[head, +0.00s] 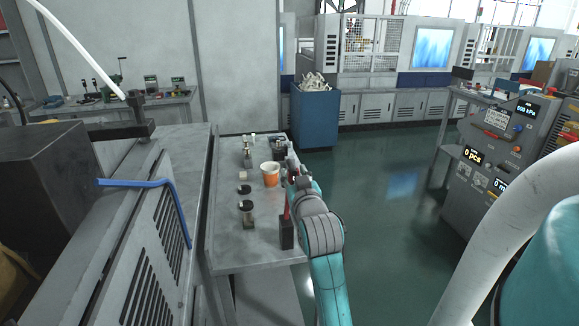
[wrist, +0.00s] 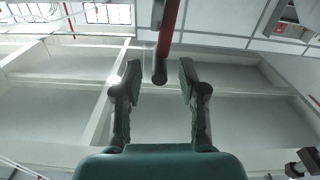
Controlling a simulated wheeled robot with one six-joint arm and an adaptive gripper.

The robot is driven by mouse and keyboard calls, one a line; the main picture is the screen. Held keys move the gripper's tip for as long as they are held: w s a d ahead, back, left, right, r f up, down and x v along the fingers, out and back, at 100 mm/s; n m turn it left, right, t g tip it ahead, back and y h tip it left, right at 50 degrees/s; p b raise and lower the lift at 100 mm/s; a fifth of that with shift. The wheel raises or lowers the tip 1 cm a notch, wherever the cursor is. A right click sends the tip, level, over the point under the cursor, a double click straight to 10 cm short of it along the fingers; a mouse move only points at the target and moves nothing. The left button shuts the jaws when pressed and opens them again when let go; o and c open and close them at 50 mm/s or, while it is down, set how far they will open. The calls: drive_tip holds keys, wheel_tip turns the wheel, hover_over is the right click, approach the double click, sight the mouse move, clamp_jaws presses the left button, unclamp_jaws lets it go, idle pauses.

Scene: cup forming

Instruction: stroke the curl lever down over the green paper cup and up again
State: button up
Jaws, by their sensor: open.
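My gripper (wrist: 160,80) is open, with its two fingers apart in the wrist view. A red bar (wrist: 168,35) with a dark rounded end reaches down between the fingertips, with a gap on both sides; it looks like the curl lever. In the head view my gripper (head: 291,170) is over the right edge of the grey table, partly hidden by my arm. A red upright (head: 287,208) on a dark block stands just left of my arm. No green paper cup shows clearly; the one cup I see is orange (head: 270,178) with a white rim, left of my gripper.
The grey table (head: 228,225) carries several small fixtures, including a dark round-topped one (head: 246,207). A blue bin (head: 316,118) stands beyond the table. A grey control console (head: 500,150) is at the right. The green floor between is clear.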

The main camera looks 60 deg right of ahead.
sight(290, 162)
drive_tip(key=shift+x, duration=2.75)
drive_tip(key=shift+c, duration=0.2)
clamp_jaws()
